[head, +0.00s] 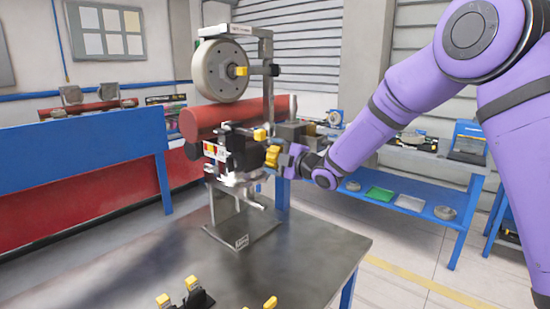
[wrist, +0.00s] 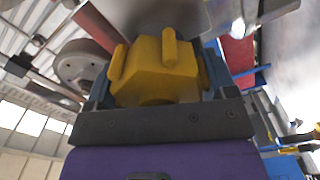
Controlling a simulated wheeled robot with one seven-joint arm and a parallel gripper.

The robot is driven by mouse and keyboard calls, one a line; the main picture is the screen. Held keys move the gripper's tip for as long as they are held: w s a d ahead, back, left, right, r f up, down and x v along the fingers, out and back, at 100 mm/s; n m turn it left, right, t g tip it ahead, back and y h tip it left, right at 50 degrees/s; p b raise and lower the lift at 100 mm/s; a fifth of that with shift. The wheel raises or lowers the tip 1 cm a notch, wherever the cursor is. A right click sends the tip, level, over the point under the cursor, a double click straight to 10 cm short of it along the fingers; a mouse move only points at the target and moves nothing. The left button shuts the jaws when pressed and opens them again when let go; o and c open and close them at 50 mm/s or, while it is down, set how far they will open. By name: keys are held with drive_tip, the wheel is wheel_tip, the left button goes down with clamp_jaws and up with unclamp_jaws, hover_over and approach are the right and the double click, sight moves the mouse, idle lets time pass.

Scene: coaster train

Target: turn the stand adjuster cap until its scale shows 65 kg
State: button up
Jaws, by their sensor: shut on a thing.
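The stand (head: 241,240) rises from the grey metal table, with a large grey wheel (head: 222,70) near its top. A black unit with coloured labels (head: 216,152) is mounted midway up the stand. A yellow cap (head: 272,156) sticks out of its right side. In the wrist view the yellow cap (wrist: 157,66) is large, faceted and ribbed, between the jaws. My gripper (head: 284,158) reaches in from the right and is shut on this yellow cap. The scale and its reading cannot be made out in either view.
Several yellow-topped parts (head: 192,296) stand at the table's (head: 300,258) front edge. A red cylinder (head: 230,115) lies behind the stand. A blue bench (head: 80,150) is at left. A blue shelf (head: 420,205) with trays is behind at right. The table's right part is clear.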

drive_tip(key=m, duration=0.4)
drive_tip(key=shift+w+d+m, duration=0.1)
drive_tip(key=shift+d+m, duration=0.05)
drive_tip(key=shift+m, duration=0.15)
drive_tip(key=m, duration=0.4)
drive_tip(key=shift+m, duration=0.4)
drive_tip(key=o, duration=0.9)
drive_tip(key=shift+c, duration=0.2)
drive_tip(key=v, duration=1)
drive_tip(key=shift+s+d, duration=0.25)
drive_tip(key=shift+d, duration=0.1)
